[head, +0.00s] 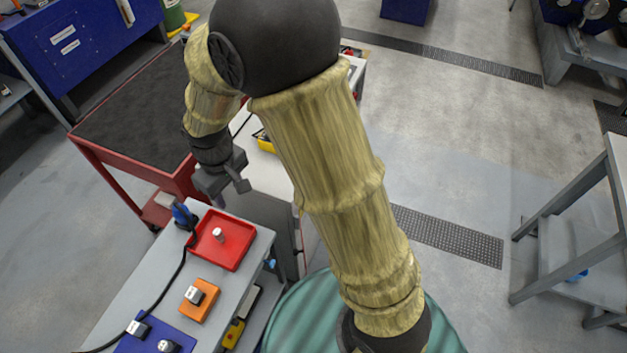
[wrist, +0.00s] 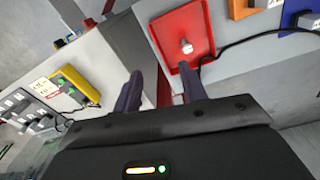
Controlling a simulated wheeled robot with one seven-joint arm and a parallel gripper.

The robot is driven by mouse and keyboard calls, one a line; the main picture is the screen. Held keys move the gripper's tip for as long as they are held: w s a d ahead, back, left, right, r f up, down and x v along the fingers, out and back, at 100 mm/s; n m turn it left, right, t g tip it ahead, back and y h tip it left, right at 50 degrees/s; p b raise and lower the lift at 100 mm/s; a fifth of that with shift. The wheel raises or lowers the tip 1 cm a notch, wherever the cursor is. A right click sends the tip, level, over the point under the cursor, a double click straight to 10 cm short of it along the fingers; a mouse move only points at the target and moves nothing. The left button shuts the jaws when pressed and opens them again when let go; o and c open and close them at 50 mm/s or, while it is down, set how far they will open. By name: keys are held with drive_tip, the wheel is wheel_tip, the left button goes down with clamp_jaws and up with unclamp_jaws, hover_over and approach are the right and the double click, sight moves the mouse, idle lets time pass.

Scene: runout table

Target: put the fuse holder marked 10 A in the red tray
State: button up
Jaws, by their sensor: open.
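The red tray (head: 236,248) lies on the grey table, with a small whitish cylindrical piece (head: 217,234) standing in it. The red tray (wrist: 168,30) and the piece (wrist: 186,47) also show in the wrist view. A block with a white top (head: 194,295) sits on an orange tray (head: 205,309). Two more small pieces, one white-topped (head: 138,328) and one with a round whitish top (head: 168,346), are at the blue tray (head: 127,346). No 10 A marking is legible. My gripper (head: 222,186) is open and empty, above and beyond the red tray; its fingers (wrist: 160,76) show apart.
A black cable (head: 177,270) runs along the table's left side from a blue object (head: 183,214). A red cart (head: 140,110) stands behind at left. A yellow item (wrist: 78,88) and several small devices lie on another surface.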

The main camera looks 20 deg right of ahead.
drive_tip(key=s+d+r+m+t, duration=0.1)
drive_tip(key=s+d+m, duration=0.3)
drive_tip(key=d, duration=0.5)
drive_tip(key=s+d+r+m+t, duration=0.1)
drive_tip(key=s+d+r+m, duration=0.2)
drive_tip(key=d, duration=0.7)
drive_tip(key=shift+s+d+r+m, duration=0.15)
drive_tip(key=shift+s+r+m, duration=0.2)
drive_tip(key=shift+m, duration=0.05)
drive_tip(key=shift+c, duration=0.6)
